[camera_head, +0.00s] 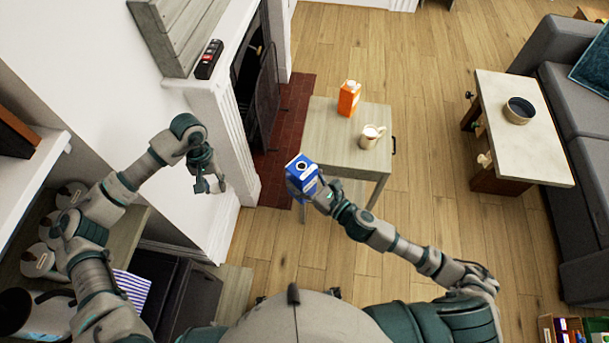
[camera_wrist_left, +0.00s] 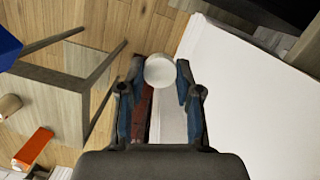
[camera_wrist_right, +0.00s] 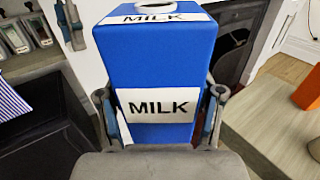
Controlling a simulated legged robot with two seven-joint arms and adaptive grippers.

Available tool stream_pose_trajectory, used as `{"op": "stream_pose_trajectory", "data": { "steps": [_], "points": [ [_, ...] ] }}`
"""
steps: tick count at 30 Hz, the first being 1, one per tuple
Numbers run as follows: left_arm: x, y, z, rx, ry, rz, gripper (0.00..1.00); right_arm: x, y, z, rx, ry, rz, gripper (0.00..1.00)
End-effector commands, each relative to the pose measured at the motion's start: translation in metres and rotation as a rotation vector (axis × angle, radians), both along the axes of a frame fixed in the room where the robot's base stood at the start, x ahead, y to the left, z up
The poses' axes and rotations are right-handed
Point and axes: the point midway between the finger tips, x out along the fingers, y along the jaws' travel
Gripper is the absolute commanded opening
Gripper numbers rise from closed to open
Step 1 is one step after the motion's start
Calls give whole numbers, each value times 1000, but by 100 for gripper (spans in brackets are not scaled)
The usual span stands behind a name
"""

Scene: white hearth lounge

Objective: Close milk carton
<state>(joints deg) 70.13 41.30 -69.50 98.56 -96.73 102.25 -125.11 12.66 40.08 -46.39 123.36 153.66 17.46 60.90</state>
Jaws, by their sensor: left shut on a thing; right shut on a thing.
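The blue milk carton (camera_head: 300,184) is held upright, or nearly so, in my right gripper (camera_head: 322,196). The right wrist view shows the carton (camera_wrist_right: 156,62) between the two fingers, with a white ring-shaped spout (camera_wrist_right: 156,6) on its top. No cap shows on the spout. My left gripper (camera_head: 207,184) is to the left of the carton and apart from it. In the left wrist view its fingers (camera_wrist_left: 160,84) are shut on a small round white cap (camera_wrist_left: 159,71). The cap is too small to make out in the head view.
The fireplace wall (camera_head: 224,112) stands close by my left gripper. A low table (camera_head: 520,150) with a dark bowl (camera_head: 519,110) is at the right.

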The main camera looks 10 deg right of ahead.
Motion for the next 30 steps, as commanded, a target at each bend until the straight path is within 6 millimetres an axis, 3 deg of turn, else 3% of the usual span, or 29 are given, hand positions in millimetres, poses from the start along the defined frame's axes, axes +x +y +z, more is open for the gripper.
{"op": "stream_pose_trajectory", "data": {
  "steps": [4, 8, 16, 24, 30],
  "points": [
    [2, -5, 3, -3, -2, 9, 20, 0, 0, 0, 1, -1, -1, 4],
    [7, -25, 16, -9, -6, 57, 20, 0, 0, 1, 1, -1, -1, 4],
    [19, -108, 72, -19, -6, 277, 20, 0, 0, 1, 1, -2, -1, 4],
    [8, -192, 133, -1, 1, 505, 20, 0, 0, 1, 1, -2, -1, 4],
    [-5, -231, 162, 22, 3, 628, 20, 0, 0, 1, 1, -2, -1, 4]
  ]
}}
